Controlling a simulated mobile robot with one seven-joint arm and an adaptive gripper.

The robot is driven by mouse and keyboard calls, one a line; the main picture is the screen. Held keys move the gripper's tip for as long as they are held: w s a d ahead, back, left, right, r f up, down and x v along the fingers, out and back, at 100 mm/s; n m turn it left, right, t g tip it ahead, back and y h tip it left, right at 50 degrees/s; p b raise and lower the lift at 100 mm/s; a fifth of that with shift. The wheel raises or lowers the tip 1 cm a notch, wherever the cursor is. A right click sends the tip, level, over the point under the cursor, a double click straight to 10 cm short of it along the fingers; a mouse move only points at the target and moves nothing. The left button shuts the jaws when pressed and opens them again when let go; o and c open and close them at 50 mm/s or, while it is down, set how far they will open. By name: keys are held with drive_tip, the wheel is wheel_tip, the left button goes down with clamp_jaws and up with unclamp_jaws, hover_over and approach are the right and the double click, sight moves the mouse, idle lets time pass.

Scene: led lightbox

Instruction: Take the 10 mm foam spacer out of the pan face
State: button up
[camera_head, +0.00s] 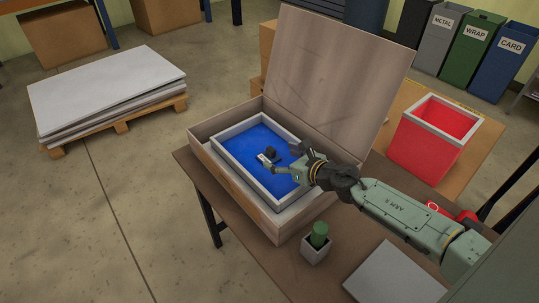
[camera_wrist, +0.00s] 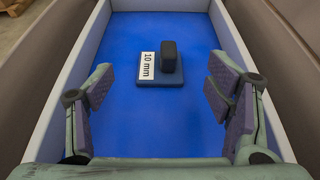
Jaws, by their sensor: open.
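The 10 mm foam spacer (camera_wrist: 162,72) is a small dark block with a dark upright grip and a white label reading "10 mm". It sits on the blue floor of the pan face (camera_wrist: 130,115), which has a pale raised rim. In the head view the spacer (camera_head: 268,156) lies near the middle of the blue pan face (camera_head: 235,135), inside an open wooden box. My gripper (camera_wrist: 165,100) is open and empty, its padded fingers spread wide within the pan. The spacer lies beyond the fingertips in the wrist view. In the head view my gripper (camera_head: 283,160) reaches in from the right.
The wooden box (camera_head: 225,190) stands on a brown table with its lid (camera_head: 340,70) raised behind. A red bin (camera_head: 432,140) stands to the right. A small pot with a green item (camera_head: 318,240) and a grey panel (camera_head: 393,275) are near the front.

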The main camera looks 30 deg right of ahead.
sight(268, 157)
drive_tip(key=x, duration=0.6)
drive_tip(key=shift+w, duration=0.4)
drive_tip(key=shift+c, duration=0.5)
drive_tip(key=shift+a+f, duration=0.1)
drive_tip(key=shift+a, duration=0.05)
clamp_jaws()
